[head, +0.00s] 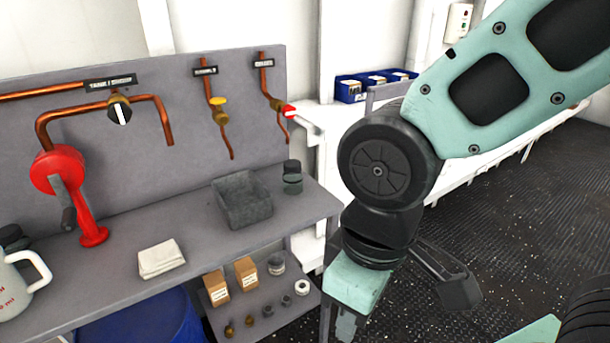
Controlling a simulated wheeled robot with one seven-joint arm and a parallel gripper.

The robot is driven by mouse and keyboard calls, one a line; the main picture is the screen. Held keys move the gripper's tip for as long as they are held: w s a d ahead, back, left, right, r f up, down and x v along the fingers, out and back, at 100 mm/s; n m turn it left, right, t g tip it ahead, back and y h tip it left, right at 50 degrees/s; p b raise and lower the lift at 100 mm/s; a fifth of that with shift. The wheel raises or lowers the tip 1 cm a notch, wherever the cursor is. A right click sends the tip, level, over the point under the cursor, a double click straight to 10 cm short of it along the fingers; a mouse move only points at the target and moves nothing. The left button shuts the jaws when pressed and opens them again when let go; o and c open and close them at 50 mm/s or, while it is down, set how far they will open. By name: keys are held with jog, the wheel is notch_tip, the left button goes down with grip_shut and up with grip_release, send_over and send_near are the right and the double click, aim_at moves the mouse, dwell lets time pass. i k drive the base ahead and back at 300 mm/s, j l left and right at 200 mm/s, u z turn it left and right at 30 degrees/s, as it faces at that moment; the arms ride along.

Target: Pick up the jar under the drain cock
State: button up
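A small dark, glassy jar (292,185) stands upright on the grey bench, right of a grey bin. It is below the rightmost copper pipe, whose cock has a red handle (288,110). A dark round shape (291,166) shows just behind or on top of the jar; I cannot tell which. The label above this pipe is too small to read surely. The end of my arm hangs to the right of the bench, apart from the jar. My gripper (400,305) shows only in part near the bottom edge, and its fingertips are not clear.
The open grey bin (243,200) sits left of the jar. A folded cloth (160,258), a red hand pump (70,190) and a white jug (18,283) are farther left. A lower shelf (285,318) holds boxes and small fittings. Dark floor (530,190) is open at right.

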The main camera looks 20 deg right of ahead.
aim_at(292, 182)
jog(key=i+l+u, duration=0.3)
jog(key=i+l, duration=0.15)
jog(key=l, duration=0.3)
jog(key=i+l+u, duration=0.15)
jog(key=l, duration=0.25)
jog(key=u, duration=1.15)
jog(key=i+l, duration=0.05)
